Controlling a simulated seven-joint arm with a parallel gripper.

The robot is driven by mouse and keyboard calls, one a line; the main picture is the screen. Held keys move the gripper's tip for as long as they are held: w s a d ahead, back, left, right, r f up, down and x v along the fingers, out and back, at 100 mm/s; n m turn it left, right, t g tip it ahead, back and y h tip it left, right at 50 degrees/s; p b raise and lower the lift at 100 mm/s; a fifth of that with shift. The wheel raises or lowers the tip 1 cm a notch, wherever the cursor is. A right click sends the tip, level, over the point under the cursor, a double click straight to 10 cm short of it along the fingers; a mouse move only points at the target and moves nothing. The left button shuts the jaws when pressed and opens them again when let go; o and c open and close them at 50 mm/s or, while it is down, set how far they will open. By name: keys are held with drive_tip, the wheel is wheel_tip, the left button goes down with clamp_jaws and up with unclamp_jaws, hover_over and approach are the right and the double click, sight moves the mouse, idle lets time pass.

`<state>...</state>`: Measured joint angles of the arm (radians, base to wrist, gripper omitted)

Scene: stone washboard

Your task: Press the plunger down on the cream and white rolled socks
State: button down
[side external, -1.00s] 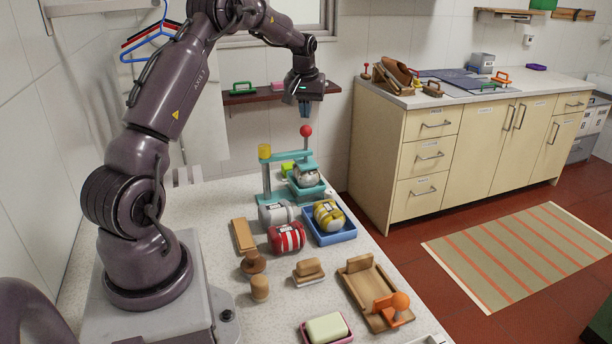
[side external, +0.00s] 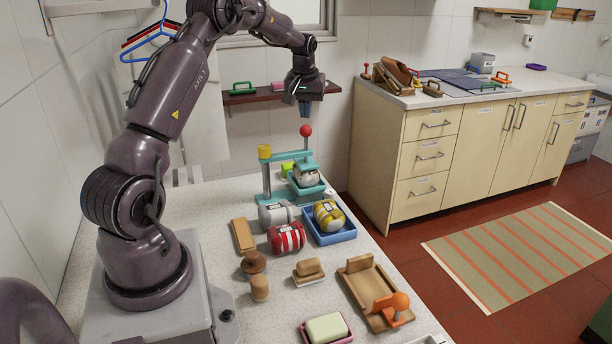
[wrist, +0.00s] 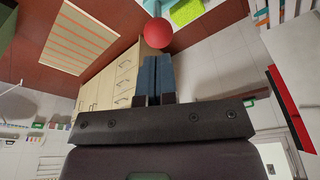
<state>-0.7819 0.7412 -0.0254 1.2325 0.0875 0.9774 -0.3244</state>
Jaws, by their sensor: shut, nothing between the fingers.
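The teal press (side external: 266,178) stands at the far end of the counter, with a red ball knob (side external: 306,131) on top of its plunger. The cream and white rolled socks (side external: 307,178) sit in the press under the teal plunger plate, which partly hides them. My gripper (side external: 304,113) is shut and empty, pointing down a little above the red knob and apart from it. In the wrist view the red knob (wrist: 172,33) shows just beyond the shut fingertips (wrist: 155,58).
Grey rolled socks (side external: 275,215), red striped rolled socks (side external: 287,238) and a blue tray (side external: 346,233) with yellow rolled socks (side external: 328,214) are in front of the press. Wooden pieces and a soap dish (side external: 327,329) lie nearer. A shelf (side external: 262,96) is on the wall behind.

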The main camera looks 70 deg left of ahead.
sight(307, 126)
drive_tip(key=shift+f, duration=0.1)
idle(0.5)
drive_tip(key=shift+d+x, duration=0.15)
drive_tip(key=shift+x, duration=0.6)
drive_tip(key=shift+d+x, duration=0.1)
drive_tip(key=shift+x, duration=0.65)
drive_tip(key=shift+s+f, duration=0.1)
drive_tip(key=shift+s, duration=0.05)
drive_tip(key=shift+d+f, duration=0.2)
drive_tip(key=shift+f, duration=0.05)
idle(1.7)
drive_tip(key=shift+a+r, duration=0.2)
drive_tip(key=shift+r, duration=3.1)
